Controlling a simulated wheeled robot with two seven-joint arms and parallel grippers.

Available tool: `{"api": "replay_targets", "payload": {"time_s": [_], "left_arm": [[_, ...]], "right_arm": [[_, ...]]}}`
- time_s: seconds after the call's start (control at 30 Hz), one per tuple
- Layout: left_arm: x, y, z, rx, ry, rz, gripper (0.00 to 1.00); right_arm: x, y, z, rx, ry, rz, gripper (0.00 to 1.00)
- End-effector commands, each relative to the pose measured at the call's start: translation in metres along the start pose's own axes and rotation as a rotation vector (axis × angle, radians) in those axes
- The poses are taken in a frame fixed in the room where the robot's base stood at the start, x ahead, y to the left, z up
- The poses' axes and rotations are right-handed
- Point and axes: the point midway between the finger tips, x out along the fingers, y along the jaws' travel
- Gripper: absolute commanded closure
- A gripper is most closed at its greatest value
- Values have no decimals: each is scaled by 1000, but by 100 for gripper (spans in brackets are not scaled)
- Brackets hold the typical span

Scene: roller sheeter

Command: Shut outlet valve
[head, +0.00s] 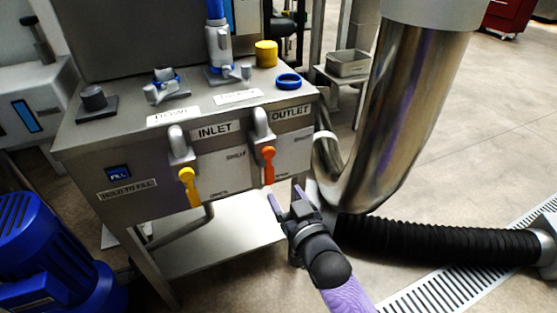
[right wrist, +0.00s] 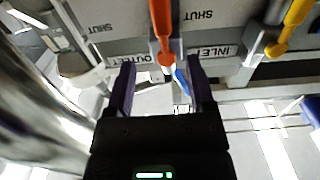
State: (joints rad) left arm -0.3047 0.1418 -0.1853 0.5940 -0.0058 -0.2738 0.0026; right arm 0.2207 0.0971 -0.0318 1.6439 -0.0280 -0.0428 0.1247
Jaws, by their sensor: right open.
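The outlet valve's orange lever (head: 268,165) hangs straight down from its grey body (head: 263,128) on the front panel, beside the OUTLET label (head: 291,113). My right gripper (head: 286,197) is open and empty, just below and to the right of the lever's lower end. In the right wrist view the orange lever (right wrist: 162,28) appears ahead, its rounded end in line with the gap between the open purple fingers (right wrist: 163,82). I see no contact between fingers and lever. My left gripper is in neither view.
The inlet valve's yellow lever (head: 188,187) hangs down to the left. A wide metal pipe (head: 400,110) and a black corrugated hose (head: 440,241) stand at the right. A lower shelf (head: 215,245) lies under the panel. A blue motor (head: 55,250) is at lower left.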

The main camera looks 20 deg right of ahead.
Motion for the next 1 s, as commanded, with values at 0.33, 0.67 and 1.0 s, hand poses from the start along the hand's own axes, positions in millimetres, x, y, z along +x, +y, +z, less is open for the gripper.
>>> {"api": "replay_targets", "payload": {"time_s": [0.33,0.67,1.0], "left_arm": [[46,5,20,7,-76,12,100],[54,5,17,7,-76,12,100],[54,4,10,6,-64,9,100]], "right_arm": [[74,0,10,1,-6,0,31],[94,0,2,0,-5,0,31],[94,0,2,0,-5,0,77]]}}
